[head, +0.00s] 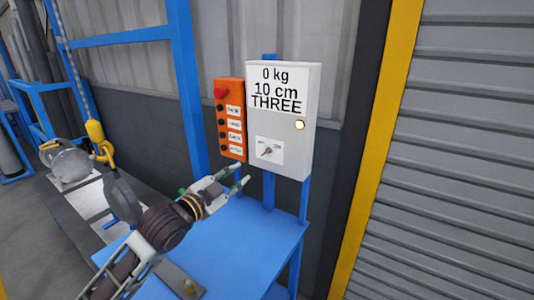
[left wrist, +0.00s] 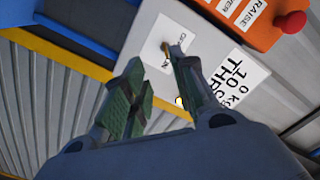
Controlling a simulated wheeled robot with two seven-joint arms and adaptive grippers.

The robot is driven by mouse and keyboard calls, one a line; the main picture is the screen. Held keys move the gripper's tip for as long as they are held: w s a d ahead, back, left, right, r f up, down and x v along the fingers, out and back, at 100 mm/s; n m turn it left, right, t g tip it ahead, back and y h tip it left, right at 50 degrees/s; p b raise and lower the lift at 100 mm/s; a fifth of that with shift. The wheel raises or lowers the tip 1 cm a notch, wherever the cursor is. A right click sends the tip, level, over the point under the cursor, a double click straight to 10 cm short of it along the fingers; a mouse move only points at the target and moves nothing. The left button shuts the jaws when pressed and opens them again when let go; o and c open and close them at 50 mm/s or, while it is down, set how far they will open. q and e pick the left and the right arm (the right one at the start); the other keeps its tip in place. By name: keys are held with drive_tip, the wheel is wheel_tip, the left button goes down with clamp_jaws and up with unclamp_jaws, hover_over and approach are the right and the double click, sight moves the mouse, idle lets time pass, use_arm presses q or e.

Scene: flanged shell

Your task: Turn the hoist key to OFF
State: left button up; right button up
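The hoist key (head: 268,151) is a small key switch on a white label low on the grey control box (head: 311,105). In the left wrist view the key (left wrist: 166,48) shows just beyond the fingertips. My left gripper (head: 239,174) is open and empty, in front of and a little below and left of the key. The fingers (left wrist: 153,68) are apart, and I see no contact with the key. The key's exact setting is too small to read. My right gripper is not in view.
An orange button pendant (head: 231,120) with a red button hangs left of the box. A blue table (head: 255,235) lies below. A yellow hoist hook (head: 100,140) and grey round parts (head: 70,163) are at left. A shutter (head: 460,150) stands at right.

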use_arm(q)
drive_tip(key=shift+w+d+r, duration=0.1)
drive_tip(key=shift+d+r, duration=0.05)
drive_tip(key=shift+r, duration=0.35)
drive_tip(key=shift+w+d, duration=0.1)
drive_tip(key=shift+w, duration=0.1)
drive_tip(key=p+x, duration=0.1)
drive_tip(key=x, duration=1.2)
drive_tip(key=shift+d, duration=0.2)
drive_tip(key=shift+w, duration=0.1)
drive_tip(key=shift+r, duration=0.1)
clamp_jaws()
